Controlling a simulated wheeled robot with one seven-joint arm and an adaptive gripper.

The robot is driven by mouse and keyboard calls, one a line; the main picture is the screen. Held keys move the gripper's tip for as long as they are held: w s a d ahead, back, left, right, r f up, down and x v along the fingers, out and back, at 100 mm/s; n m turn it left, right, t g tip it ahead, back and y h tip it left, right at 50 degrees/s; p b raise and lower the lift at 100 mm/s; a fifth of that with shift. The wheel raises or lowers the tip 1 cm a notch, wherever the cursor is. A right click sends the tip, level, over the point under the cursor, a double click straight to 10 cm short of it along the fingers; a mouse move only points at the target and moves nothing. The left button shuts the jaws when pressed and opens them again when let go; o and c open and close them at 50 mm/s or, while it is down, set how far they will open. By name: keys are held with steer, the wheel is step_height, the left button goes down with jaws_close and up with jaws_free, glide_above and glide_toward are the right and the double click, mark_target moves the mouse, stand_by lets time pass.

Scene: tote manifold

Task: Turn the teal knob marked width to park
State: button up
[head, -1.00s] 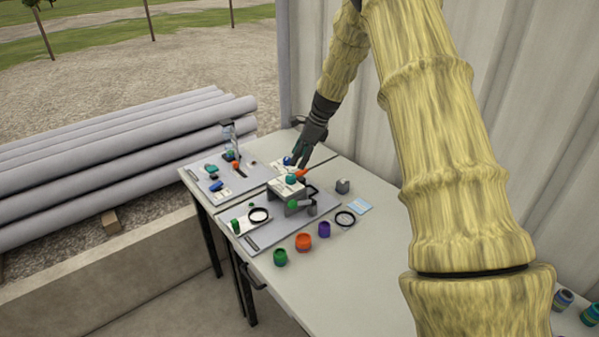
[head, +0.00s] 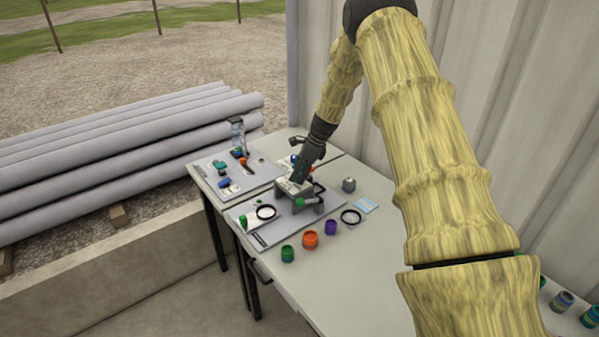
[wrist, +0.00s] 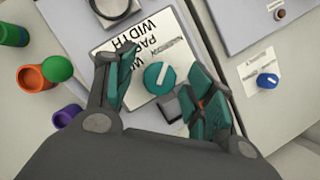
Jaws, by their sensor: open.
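The teal knob (wrist: 159,77) with a pale pointer line sits on a raised plate (wrist: 125,56) lettered WIDTH and PARK in the wrist view. My gripper (wrist: 162,90) is open, with one teal-padded finger on each side of the knob and gaps between. I cannot tell how far the fingertips are above the plate. In the head view my gripper (head: 300,178) is over the raised grey box (head: 303,196) and hides the knob.
A blue knob (wrist: 267,81) sits on a white label to the right. Green (head: 288,253), orange (head: 310,239) and purple (head: 331,227) pots stand along the table's front. Grey pipes (head: 120,145) are stacked beyond the table.

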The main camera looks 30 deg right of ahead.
steer(key=shift+d+f, duration=0.2)
steer(key=shift+d, duration=0.1)
steer(key=c, duration=0.6)
steer(key=shift+r, duration=0.1)
steer(key=c, duration=0.4)
steer(key=shift+a, duration=0.1)
steer(key=shift+r, duration=0.1)
steer(key=shift+w+n+g+y, duration=0.15)
steer(key=shift+n+g+y, duration=0.15)
steer(key=shift+n, duration=0.9)
steer(key=n+g, duration=0.1)
steer(key=n, duration=0.1)
steer(key=shift+w+n, duration=0.1)
steer(key=shift+n, duration=0.2)
steer(key=n+g, duration=0.1)
steer(key=n, duration=0.3)
steer(key=shift+w+n+g+y, duration=0.15)
steer(key=shift+n+g+y, duration=0.15)
steer(key=shift+g, duration=0.1)
